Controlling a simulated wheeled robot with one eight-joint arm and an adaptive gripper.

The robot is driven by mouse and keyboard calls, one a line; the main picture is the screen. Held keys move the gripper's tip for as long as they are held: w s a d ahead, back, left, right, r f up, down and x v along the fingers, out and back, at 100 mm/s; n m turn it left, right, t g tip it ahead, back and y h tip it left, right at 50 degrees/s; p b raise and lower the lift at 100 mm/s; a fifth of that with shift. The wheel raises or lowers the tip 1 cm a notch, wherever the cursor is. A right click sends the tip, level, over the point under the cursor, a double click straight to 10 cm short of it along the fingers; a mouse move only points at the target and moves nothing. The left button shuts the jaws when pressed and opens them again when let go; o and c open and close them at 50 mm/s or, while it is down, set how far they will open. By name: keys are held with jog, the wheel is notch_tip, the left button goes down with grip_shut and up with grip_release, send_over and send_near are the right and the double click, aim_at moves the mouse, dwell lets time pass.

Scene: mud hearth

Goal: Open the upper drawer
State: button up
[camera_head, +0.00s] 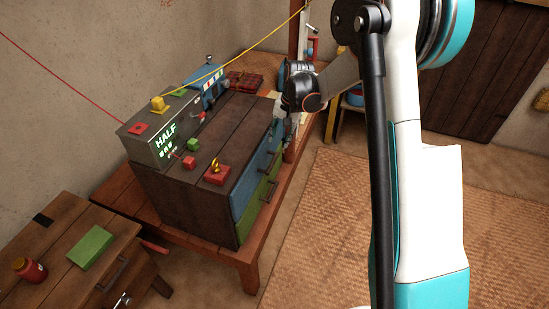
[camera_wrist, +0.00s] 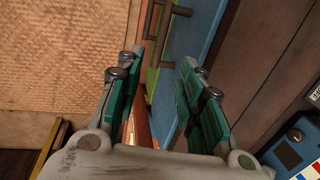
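A dark wooden cabinet (camera_head: 205,150) has a blue upper drawer (camera_head: 243,200) and a green lower drawer (camera_head: 248,218) on its right-hand face. The blue front looks flush with the cabinet. Dark bar handles stick out from the fronts; one handle (camera_wrist: 180,11) shows at the top of the wrist view, off the blue front (camera_wrist: 196,38). My gripper (camera_wrist: 160,72) is open and empty, with teal pads spread apart and the drawer fronts seen between and beyond them. In the head view my gripper (camera_head: 290,122) is beside the far end of the drawer face. Contact cannot be told.
A grey box with a lit HALF sign (camera_head: 165,140) and small coloured blocks stand on the cabinet. A low wooden bench (camera_head: 246,268) supports it. A small table (camera_head: 60,250) is at lower left. A woven mat (camera_head: 330,230) covers clear floor to the right.

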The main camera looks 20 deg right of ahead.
aim_at(274, 160)
jog(key=f+b, duration=0.1)
jog(key=f, duration=0.3)
jog(key=w+a+f+b, duration=0.1)
jog(key=f, duration=0.2)
jog(key=f+b, duration=0.1)
jog(key=f, duration=0.3)
jog(key=shift+w+a+f+b, duration=0.2)
jog(key=shift+a+f+b, duration=0.1)
jog(key=shift+a+f, duration=0.1)
jog(key=shift+c, duration=0.6)
grip_shut()
